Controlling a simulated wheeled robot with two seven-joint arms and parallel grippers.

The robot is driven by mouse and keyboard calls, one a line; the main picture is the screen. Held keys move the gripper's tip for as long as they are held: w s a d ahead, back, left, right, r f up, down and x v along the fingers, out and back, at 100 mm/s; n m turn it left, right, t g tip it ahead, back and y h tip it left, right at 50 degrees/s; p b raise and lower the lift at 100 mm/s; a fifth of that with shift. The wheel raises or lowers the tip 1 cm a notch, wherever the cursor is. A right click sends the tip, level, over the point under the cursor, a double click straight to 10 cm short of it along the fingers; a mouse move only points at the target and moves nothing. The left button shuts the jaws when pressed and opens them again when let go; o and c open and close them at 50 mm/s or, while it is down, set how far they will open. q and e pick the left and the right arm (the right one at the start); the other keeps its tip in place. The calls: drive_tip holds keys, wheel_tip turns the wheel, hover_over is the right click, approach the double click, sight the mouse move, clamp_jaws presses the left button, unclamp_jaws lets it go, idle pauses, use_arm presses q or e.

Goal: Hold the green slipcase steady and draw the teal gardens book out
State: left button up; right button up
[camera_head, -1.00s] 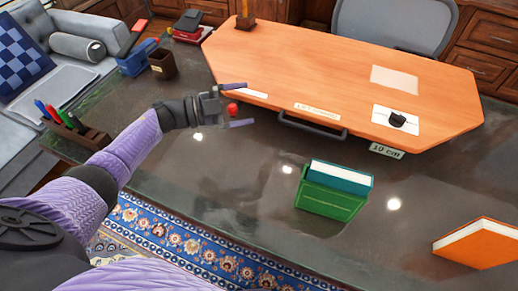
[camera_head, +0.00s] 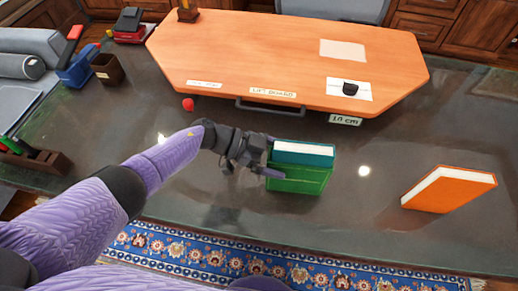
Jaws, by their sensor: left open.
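The green slipcase (camera_head: 300,180) stands on the dark glossy table. The teal book (camera_head: 303,160) sits inside it, its white page edge and teal cover showing above the green wall. My left gripper (camera_head: 265,155) is open at the slipcase's left end. One finger reaches across the near side of its left edge and the other is near the teal book's upper left corner. I cannot tell whether the fingers touch it. My right gripper is not in view.
An orange book (camera_head: 448,190) stands to the right, with bare table between. Behind is an orange lift board (camera_head: 290,55) with a dark handle and a "10 cm" tag (camera_head: 345,120). A red ball (camera_head: 188,104), brown cup (camera_head: 107,70) and pen holder (camera_head: 35,158) are to the left.

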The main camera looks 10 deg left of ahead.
use_arm(q)
drive_tip(key=shift+d, duration=0.1)
drive_tip(key=shift+c, duration=0.2)
clamp_jaws()
idle(0.9)
